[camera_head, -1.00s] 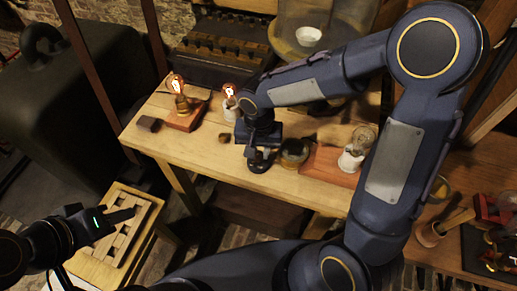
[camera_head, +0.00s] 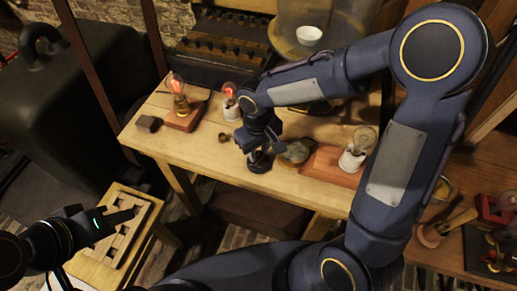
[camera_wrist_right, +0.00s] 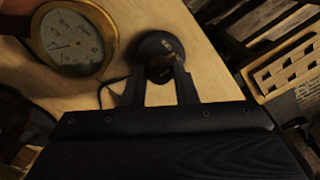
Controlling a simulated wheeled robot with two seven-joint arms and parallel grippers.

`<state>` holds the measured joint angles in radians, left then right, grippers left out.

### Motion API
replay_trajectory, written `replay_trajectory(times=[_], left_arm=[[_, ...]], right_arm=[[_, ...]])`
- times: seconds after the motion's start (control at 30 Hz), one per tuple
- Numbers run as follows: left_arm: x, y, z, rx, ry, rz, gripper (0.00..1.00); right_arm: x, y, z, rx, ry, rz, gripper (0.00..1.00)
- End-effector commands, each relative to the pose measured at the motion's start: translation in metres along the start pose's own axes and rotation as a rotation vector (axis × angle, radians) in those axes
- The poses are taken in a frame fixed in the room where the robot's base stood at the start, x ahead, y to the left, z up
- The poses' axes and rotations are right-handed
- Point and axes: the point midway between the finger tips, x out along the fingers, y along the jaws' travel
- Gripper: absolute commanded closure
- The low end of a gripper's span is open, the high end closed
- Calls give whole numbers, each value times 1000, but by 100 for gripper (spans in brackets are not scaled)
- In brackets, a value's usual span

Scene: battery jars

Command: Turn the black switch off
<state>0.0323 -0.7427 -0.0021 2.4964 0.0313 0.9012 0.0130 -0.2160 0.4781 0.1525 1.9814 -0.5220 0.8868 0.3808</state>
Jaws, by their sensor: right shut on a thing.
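The black switch (camera_head: 261,165) is a small round black piece on the wooden table. It also shows in the wrist view (camera_wrist_right: 157,48), with a dark wire beside it. My right gripper (camera_head: 256,152) reaches down onto it from above. In the wrist view the two fingers of my right gripper (camera_wrist_right: 161,78) are on either side of the switch's middle part and shut on it. The lever is mostly hidden between them, so its exact position cannot be told. My left gripper (camera_head: 120,218) is at the lower left, far from the switch; its finger gap is not clear.
A round brass gauge (camera_wrist_right: 73,40) lies close beside the switch. Bulbs stand on the table: one on a wooden base (camera_head: 178,95), one in a white holder (camera_head: 229,102), one at the right (camera_head: 362,140). A slotted wooden rack (camera_head: 125,235) stands at lower left.

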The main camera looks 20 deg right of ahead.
Motion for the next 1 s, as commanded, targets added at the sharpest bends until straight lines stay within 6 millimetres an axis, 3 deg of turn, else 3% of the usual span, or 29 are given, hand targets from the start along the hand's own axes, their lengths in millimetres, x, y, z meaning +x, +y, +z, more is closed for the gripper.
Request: replay_trajectory(times=[0.6, 1.0], left_arm=[[-6, 3, -3, 0, 0, 0, 64], [-10, 5, -5, 0, 0, 0, 64]], right_arm=[[-2, 0, -1, -571, 2, 0, 97], [-1, 0, -1, -807, 3, 1, 97]])
